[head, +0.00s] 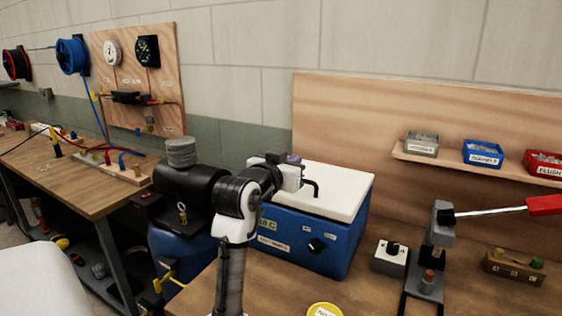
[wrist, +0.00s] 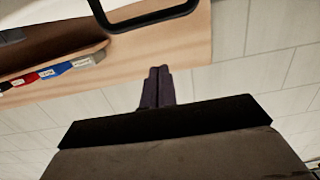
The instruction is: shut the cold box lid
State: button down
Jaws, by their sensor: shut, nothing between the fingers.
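The cold box (head: 315,243) is a blue box with a dark knob on its front, standing on the wooden bench. Its white lid (head: 340,187) lies flat across the top, with no clear gap at the visible front and right edges. A black handle (head: 313,188) stands at the lid's front left. My gripper (head: 295,159) is above the lid's back left part, and my arm hides the left corner. Whether it touches the lid cannot be told. In the wrist view my gripper (wrist: 157,87) has its dark fingers together and empty. A black bar-shaped handle (wrist: 150,18) crosses above them.
A black and blue tank (head: 185,190) stands left of the cold box. To the right are a small switch box (head: 390,257), a lever press with a red handle (head: 545,204) and a wooden block (head: 513,267). A shelf (head: 470,164) holds small bins. A yellow disc (head: 325,310) lies in front.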

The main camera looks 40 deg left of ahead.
aim_at(292, 198)
jog(key=shift+w+f+p, duration=0.15)
jog(key=shift+f+p, duration=0.05)
jog(key=shift+f, duration=0.8)
jog(key=shift+w+f+p, duration=0.15)
jog(key=shift+f+p, duration=0.05)
jog(key=shift+f, duration=0.75)
notch_tip(292, 198, down, 3)
jog(key=b, duration=0.3)
jog(key=shift+s+r+t+b, duration=0.15)
jog(key=shift+t+b, duration=0.15)
jog(key=shift+s+r, duration=0.1)
